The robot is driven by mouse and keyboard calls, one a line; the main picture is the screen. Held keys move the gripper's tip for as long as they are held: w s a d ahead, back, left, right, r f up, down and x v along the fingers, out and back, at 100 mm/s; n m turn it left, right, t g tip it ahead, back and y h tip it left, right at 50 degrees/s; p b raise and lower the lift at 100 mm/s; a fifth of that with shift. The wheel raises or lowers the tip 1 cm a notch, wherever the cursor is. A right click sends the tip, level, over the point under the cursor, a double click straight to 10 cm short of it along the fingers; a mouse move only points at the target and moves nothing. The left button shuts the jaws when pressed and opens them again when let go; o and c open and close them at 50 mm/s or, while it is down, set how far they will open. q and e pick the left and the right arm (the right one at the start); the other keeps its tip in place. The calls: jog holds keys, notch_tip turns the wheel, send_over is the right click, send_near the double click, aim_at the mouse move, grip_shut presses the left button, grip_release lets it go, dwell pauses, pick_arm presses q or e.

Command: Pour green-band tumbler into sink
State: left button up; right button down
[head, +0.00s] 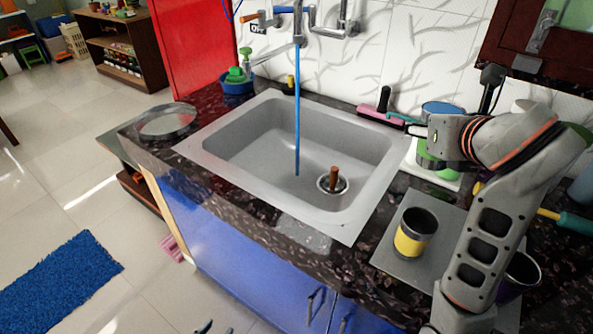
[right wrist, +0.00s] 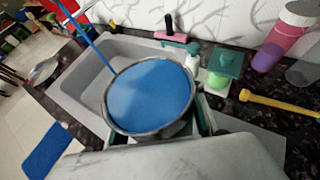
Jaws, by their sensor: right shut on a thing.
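The green-band tumbler (head: 431,157) is at the right end of the sink, partly hidden by my right arm. My right gripper (head: 418,132) is shut on it. In the right wrist view the tumbler (right wrist: 150,90) is filled near its rim with blue liquid and looks about upright. The sink (head: 225,137) is a grey basin left of the tumbler; it also shows in the right wrist view (right wrist: 75,72). A thin blue stream (head: 297,110) runs from the faucet into the basin. Only the tips of my left gripper (head: 214,328) show at the bottom edge, apart and empty.
A yellow-band tumbler (head: 414,234) stands on a grey mat (head: 388,252) right of the sink. A brown stick (head: 334,177) stands at the drain. A round metal dish (head: 168,122) sits on the left counter.

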dwell(0.6)
notch_tip(320, 180, down, 7)
jog(key=s, duration=0.2)
jog(key=shift+a, duration=0.2)
dwell(0.3)
